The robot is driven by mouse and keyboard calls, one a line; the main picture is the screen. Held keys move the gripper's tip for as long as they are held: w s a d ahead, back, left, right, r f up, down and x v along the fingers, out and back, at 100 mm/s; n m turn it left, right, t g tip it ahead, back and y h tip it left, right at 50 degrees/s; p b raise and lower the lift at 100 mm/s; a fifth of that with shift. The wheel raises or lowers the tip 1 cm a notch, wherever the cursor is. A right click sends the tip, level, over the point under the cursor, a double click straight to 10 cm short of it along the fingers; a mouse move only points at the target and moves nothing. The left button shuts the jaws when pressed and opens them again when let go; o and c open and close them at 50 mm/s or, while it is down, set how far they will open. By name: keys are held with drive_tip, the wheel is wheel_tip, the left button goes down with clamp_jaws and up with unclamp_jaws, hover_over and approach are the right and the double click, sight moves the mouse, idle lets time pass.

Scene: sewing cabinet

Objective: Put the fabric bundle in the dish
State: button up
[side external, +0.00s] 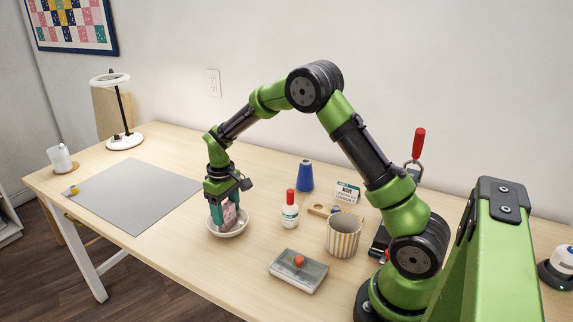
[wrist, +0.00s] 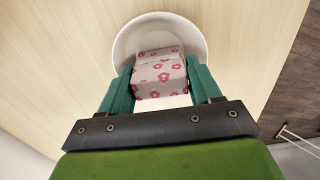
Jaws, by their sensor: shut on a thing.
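The fabric bundle (wrist: 160,73) is pale pink with darker pink flowers. My gripper (wrist: 160,85) is shut on it, with one green finger on each side. In the side external view my gripper (side external: 226,222) points down and the bundle (side external: 229,213) shows between its fingers. The white dish (side external: 230,232) stands on the table right below, and the bundle's lower part is at or inside its rim. The dish (wrist: 128,42) surrounds the far end of the bundle in the wrist view. I cannot tell whether the bundle touches the dish's bottom.
A white bottle with a red cap (side external: 290,212), a blue thread cone (side external: 305,176), a striped cup (side external: 343,236) and a grey box with a red knob (side external: 298,271) stand right of the dish. A grey mat (side external: 135,190) lies left, with bare table between.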

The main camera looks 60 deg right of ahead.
drive_tip(key=shift+f, duration=0.2)
drive_tip(key=o, duration=1)
drive_tip(key=shift+r, duration=0.15)
